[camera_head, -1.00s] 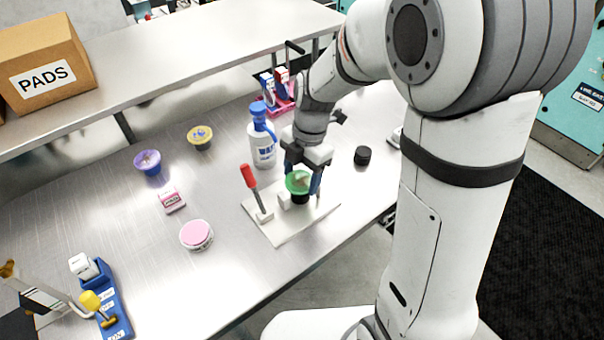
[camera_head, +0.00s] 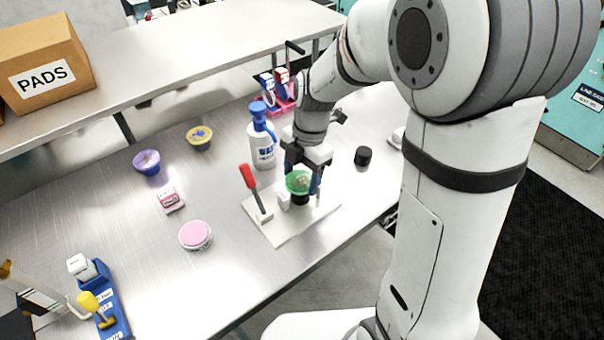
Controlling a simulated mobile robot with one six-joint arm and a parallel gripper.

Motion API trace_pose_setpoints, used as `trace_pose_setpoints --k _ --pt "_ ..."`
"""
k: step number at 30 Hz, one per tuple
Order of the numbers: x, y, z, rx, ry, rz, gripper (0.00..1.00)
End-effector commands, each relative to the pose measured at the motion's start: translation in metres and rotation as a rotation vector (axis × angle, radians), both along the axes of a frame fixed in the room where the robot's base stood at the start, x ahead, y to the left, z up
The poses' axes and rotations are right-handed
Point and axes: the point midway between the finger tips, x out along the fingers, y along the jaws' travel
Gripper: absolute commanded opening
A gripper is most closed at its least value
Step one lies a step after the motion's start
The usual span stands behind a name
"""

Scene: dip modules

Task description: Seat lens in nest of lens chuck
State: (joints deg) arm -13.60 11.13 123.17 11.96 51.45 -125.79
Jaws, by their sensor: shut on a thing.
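The green lens (camera_head: 297,183) is between the fingers of my gripper (camera_head: 303,182), which is shut on it. The lens chuck is a pale base plate (camera_head: 280,233) with a red-handled lever (camera_head: 249,178) at its left and a small white block (camera_head: 284,200) near its middle. The lens is right above a black round part (camera_head: 300,199) of the chuck, which I take for the nest. I cannot tell whether the lens touches the nest or hangs just over it. The gripper hides part of the lens and the back of the plate.
A white bottle with a blue top (camera_head: 262,140) stands close behind the chuck. A black round piece (camera_head: 363,156) lies to the right. Purple (camera_head: 147,163) and yellow (camera_head: 199,138) cups, a pink box (camera_head: 170,200) and a pink-topped tub (camera_head: 195,236) are to the left.

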Motion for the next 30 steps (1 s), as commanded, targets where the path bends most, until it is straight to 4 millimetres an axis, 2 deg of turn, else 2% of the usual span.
trace_pose_setpoints --k 30 --pt "0.000 0.000 -0.023 0.000 0.000 -0.001 0.37"
